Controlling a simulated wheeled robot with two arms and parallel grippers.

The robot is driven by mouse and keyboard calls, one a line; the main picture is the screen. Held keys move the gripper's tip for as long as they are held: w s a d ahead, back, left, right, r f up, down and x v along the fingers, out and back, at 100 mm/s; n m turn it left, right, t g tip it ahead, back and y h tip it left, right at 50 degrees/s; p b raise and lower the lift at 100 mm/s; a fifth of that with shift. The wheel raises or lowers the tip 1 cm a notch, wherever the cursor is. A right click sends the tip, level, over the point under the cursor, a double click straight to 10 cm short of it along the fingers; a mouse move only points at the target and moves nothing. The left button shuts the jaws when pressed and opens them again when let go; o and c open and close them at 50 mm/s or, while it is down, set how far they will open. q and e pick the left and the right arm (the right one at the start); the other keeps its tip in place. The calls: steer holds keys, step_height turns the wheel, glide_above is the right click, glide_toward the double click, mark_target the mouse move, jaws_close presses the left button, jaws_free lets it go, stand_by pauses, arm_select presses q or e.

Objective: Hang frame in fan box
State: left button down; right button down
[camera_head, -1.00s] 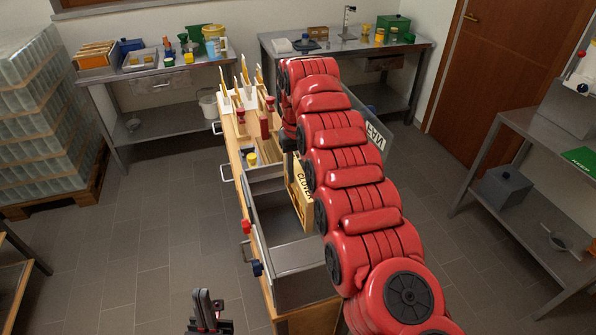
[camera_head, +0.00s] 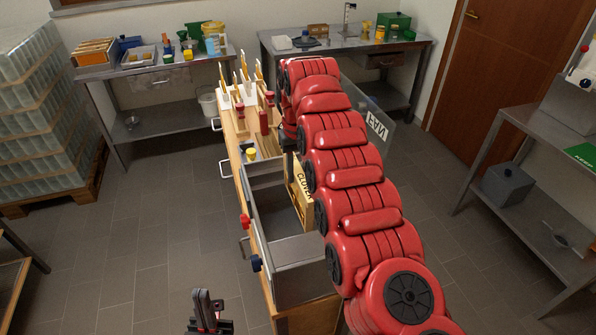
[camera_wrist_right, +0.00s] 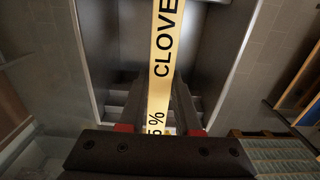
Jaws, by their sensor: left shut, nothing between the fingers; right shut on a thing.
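The frame (camera_head: 303,190), a pale wooden piece lettered CLOVER, stands over the open grey metal box on the bench, partly hidden behind my red right arm. In the right wrist view the frame's lettered bar (camera_wrist_right: 165,50) runs between the fingers of my right gripper (camera_wrist_right: 160,125), which is shut on it. The bar is over the metal-walled interior; I cannot tell whether it touches any wall. A panel labelled FAN (camera_head: 377,128) shows right of my arm; how it joins the box is hidden. My left gripper (camera_head: 207,310) is shut and empty, at the bottom, left of the bench.
The wooden bench (camera_head: 228,175) carries a white rack (camera_head: 232,98), red-handled tools and a yellow-capped jar (camera_head: 251,154). Red (camera_head: 245,221) and blue (camera_head: 256,263) knobs stick out on its left side. Tables stand behind and at right.

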mark_target(298, 203)
steer(key=shift+f+b, duration=5.5)
steer(key=shift+f, duration=0.2)
steer(key=c, duration=0.5)
jaws_free()
step_height(298, 203, up, 18)
steer(key=p, duration=1.6)
steer(key=shift+s+f, duration=0.1)
steer(key=shift+f, duration=0.1)
steer(key=shift+f, duration=0.1)
